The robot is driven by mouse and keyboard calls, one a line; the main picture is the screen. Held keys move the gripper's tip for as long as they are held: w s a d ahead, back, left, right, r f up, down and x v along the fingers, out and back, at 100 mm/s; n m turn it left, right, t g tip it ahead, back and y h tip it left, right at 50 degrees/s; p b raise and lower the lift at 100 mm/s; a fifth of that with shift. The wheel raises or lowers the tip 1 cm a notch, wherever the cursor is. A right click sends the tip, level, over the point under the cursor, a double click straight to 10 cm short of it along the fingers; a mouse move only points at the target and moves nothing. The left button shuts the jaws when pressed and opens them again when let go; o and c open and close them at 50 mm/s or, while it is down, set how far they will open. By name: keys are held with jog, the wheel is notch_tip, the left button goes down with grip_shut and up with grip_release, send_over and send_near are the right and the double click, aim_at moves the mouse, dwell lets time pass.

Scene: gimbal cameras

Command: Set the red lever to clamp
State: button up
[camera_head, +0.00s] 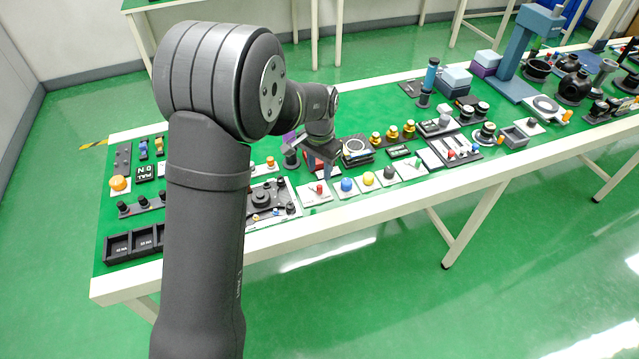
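A small red lever-like piece (319,188) stands on a white plate near the front edge of the table, just below my gripper in the picture. Another small red piece (451,155) sits on a grey panel further right. I cannot tell for sure which one is the red lever, and no clamp marking is readable. My gripper (321,155) is above the middle of the left half of the table, apart from the red piece on the white plate. Its fingers are small and dark, and their gap cannot be made out. A red block (310,162) is partly hidden behind the gripper.
Blue (347,185), yellow (368,179) and black (390,173) knobs on white plates stand in a row to the right. A dark round dial (262,198) lies left. Gold knobs (392,133) stand behind. My arm hides part of the table's left side.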

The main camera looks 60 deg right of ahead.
aim_at(319, 186)
notch_tip(319, 186, down, 7)
jog(key=shift+r, duration=0.1)
dwell(0.3)
